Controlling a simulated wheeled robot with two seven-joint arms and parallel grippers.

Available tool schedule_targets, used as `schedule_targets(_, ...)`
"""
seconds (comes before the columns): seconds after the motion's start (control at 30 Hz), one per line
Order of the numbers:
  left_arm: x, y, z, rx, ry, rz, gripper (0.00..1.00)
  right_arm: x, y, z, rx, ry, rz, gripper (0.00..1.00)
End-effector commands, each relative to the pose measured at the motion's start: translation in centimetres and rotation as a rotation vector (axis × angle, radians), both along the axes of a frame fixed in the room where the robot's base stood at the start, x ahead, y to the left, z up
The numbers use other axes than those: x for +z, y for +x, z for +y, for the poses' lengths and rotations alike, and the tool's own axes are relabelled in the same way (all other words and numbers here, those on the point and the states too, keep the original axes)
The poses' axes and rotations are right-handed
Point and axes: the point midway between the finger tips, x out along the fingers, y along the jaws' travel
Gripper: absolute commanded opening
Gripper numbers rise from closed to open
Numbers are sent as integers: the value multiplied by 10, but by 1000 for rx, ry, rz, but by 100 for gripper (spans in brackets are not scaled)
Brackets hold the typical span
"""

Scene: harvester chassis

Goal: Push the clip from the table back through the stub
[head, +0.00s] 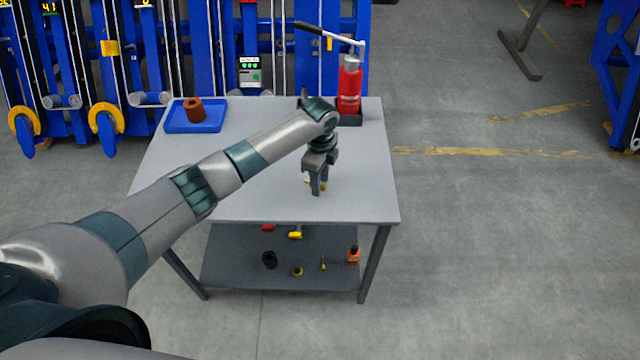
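My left gripper (319,186) points down over the right half of the grey table (220,205). A small yellow piece (323,187) shows at its fingertips, partly hidden by the fingers; it may be the clip. I cannot tell whether the fingers grip it or stand around it. I cannot make out a stub for certain. A red hand pump (349,88) with a long lever stands upright on a dark base at the table's back right. My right gripper is not in view.
A blue tray (174,126) holding a brown hollow cylinder (194,109) sits at the table's back left. Blue racks (225,45) stand behind. The front tabletop and the floor to the right are clear.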

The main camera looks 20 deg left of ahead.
Motion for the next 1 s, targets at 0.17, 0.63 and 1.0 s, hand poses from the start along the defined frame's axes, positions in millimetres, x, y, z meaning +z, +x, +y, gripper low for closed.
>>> schedule_targets(0.17, -1, 0, 0, 0, 0, 0, 36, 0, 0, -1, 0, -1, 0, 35)
schedule_targets(0.63, -1, 0, 0, 0, 0, 0, 0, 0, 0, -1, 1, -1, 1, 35)
schedule_targets(1.0, 1, 1, 0, 0, 0, -1, 0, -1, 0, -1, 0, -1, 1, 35)
